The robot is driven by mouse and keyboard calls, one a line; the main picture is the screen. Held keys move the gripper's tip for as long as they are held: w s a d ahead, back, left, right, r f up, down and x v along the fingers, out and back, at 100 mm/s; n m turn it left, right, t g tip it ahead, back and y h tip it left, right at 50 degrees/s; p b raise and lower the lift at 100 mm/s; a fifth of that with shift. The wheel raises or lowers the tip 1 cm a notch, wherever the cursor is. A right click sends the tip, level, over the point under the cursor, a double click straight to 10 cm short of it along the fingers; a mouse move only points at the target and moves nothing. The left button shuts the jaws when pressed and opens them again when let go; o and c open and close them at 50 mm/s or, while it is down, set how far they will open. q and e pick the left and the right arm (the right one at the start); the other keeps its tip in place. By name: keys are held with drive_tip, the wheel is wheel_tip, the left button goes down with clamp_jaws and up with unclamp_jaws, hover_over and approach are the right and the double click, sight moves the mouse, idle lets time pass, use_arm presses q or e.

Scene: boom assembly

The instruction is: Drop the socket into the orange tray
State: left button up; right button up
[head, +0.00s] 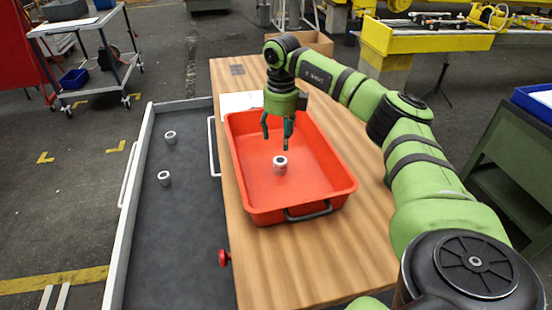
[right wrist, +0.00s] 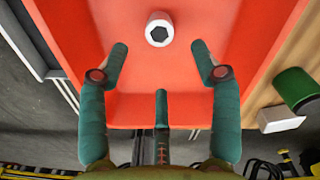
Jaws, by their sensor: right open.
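The orange tray (head: 310,183) lies on the wooden table. A white socket (head: 280,165) with a dark opening rests inside it, near the middle of its floor. In the right wrist view the socket (right wrist: 159,29) shows at the top centre, apart from the fingers, against the tray floor (right wrist: 140,75). My right gripper (head: 278,138) hangs above the tray, just behind the socket in the head view. Its teal fingers are open with nothing between them, and they show spread in the right wrist view (right wrist: 160,60). My left gripper is not in view.
Two more sockets stand on the dark surface left of the table, one farther back (head: 170,138) and one nearer (head: 164,178). The wooden table (head: 300,265) is bare in front of the tray. A white sheet (head: 237,102) lies behind the tray's left corner. A red knob (head: 224,258) sits at the table's left edge.

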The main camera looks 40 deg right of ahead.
wheel_tip(320, 180, up, 10)
drive_tip(key=shift+f, duration=0.25)
drive_tip(key=shift+a+f, duration=0.1)
idle(0.4)
